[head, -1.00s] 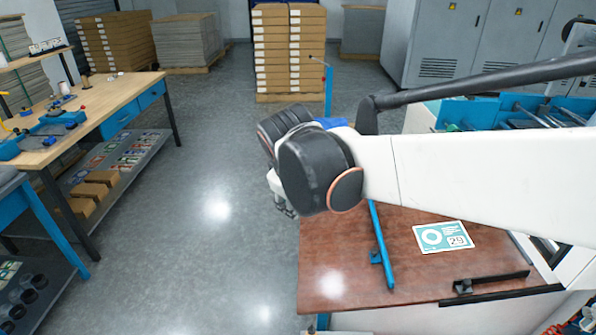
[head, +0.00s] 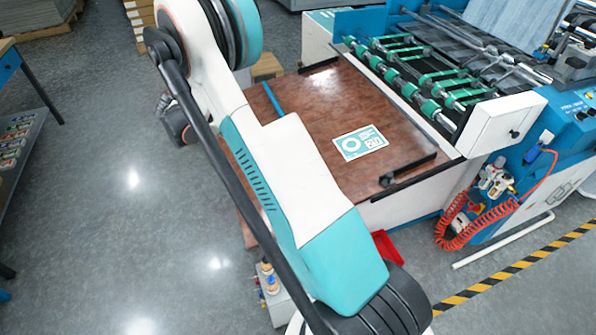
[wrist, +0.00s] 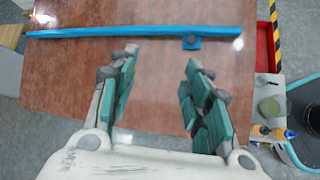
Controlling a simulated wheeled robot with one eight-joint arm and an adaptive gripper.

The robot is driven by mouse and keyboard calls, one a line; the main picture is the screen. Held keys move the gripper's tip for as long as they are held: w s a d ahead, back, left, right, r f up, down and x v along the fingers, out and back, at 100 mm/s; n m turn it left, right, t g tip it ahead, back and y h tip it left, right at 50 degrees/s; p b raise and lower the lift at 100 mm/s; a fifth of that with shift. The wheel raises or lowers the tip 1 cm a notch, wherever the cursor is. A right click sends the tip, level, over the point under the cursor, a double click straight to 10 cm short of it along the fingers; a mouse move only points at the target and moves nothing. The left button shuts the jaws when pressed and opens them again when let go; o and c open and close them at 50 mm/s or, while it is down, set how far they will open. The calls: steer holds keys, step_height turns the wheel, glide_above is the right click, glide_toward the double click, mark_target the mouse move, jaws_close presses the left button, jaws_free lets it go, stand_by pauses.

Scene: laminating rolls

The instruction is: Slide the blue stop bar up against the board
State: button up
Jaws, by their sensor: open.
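The blue stop bar (head: 272,99) lies flat on the brown table (head: 310,110). In the wrist view the bar (wrist: 140,33) runs across the upper part, with a small blue block (wrist: 191,43) on its near side toward the right end. The teal and white printed board (head: 360,143) lies flat on the table, to the right of the bar and apart from it. It is out of the wrist view. My gripper (wrist: 160,60) is open and empty, its fingers pointing toward the bar, which lies beyond the tips. My arm hides part of the bar in the head view.
A black guide bar (head: 410,171) lies near the table's right edge, and another (head: 319,65) at its far edge. A machine with green rollers (head: 425,90) adjoins the table. A red tray (wrist: 267,45) is beside the table. Bare tabletop lies between bar and board.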

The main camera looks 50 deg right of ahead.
steer(key=s+d+f+n+g+h+b, duration=0.1)
steer(key=s+d+f+g, duration=0.15)
steer(key=f, duration=0.45)
steer(key=s+d+f+g+h, duration=0.1)
steer(key=d+f, duration=0.2)
steer(key=f, duration=0.5)
steer(key=s+d+f+n+g+b, duration=0.1)
steer(key=s+d+f, duration=0.1)
steer(key=f, duration=0.5)
steer(key=b+x, duration=0.1)
steer(key=x, duration=0.5)
steer(key=b+x, duration=0.2)
steer(key=x, duration=0.4)
steer(key=shift+s+d+b, duration=0.25)
steer(key=shift+d+b, duration=0.05)
steer(key=shift+d, duration=0.1)
steer(key=shift+c, duration=0.5)
jaws_close()
